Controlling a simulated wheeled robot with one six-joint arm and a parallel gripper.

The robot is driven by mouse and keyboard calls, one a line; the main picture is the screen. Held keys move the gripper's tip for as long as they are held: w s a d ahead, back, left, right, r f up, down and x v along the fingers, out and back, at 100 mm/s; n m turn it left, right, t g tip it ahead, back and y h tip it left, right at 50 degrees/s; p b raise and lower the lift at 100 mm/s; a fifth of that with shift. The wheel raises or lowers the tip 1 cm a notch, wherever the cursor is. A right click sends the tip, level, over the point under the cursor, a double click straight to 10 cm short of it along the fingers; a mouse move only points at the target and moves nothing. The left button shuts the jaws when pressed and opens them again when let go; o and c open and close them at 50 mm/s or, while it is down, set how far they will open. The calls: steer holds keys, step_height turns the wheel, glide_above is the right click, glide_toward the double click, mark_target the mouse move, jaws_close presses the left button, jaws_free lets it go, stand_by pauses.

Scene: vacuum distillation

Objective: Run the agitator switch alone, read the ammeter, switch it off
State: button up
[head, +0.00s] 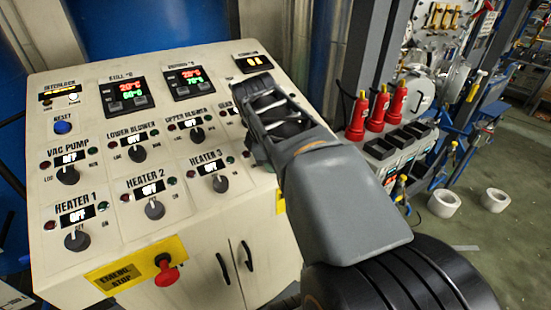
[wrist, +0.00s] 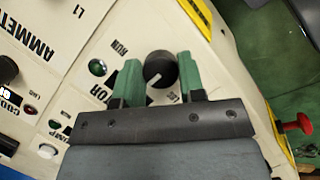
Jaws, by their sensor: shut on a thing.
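The control panel (head: 100,150) has rows of black rotary switches. The wrist view shows a black knob (wrist: 160,66) with a white pointer mark toward the lower left. A partly covered label ending in "OR" and the words RUN and LOC lie around it. My gripper (wrist: 159,60) is shut on this knob, one green finger on each side. In the head view my gripper and arm hide this switch. The ammeter (head: 252,63) at the panel's top right has a small lit display, too small to read. A green lamp (wrist: 97,67) sits left of the knob.
The vac pump, blower and heater switches read OFF where legible. A red emergency stop (head: 166,271) sticks out at the panel's lower front. Open floor lies at the far right.

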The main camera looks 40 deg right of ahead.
stand_by(0.4)
steer(key=o, duration=0.9)
steer(key=shift+r, duration=0.1)
steer(key=v, duration=1.3)
steer(key=shift+a+r, duration=0.2)
steer(key=shift+r, duration=0.05)
